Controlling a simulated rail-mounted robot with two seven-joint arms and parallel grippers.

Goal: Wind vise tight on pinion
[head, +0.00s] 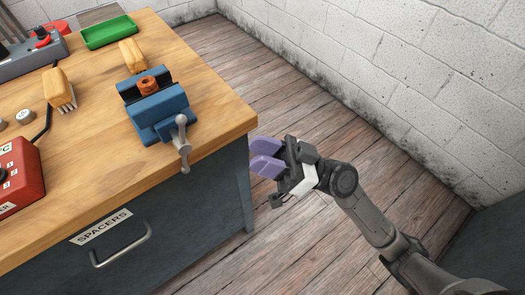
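The blue vise (163,116) stands at the right end of the wooden workbench. A small copper-brown pinion (148,85) sits at its jaws; from this angle I cannot tell how firmly the jaws press on it. My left gripper is out of view.
On the workbench (85,165) are two wooden-handled brushes (57,89) (132,55), a green tray (109,32), a red box (15,178) and a grey device (30,58). A drawer handle (122,247) sticks out in front. Open floor lies right of the bench, before a white block wall.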

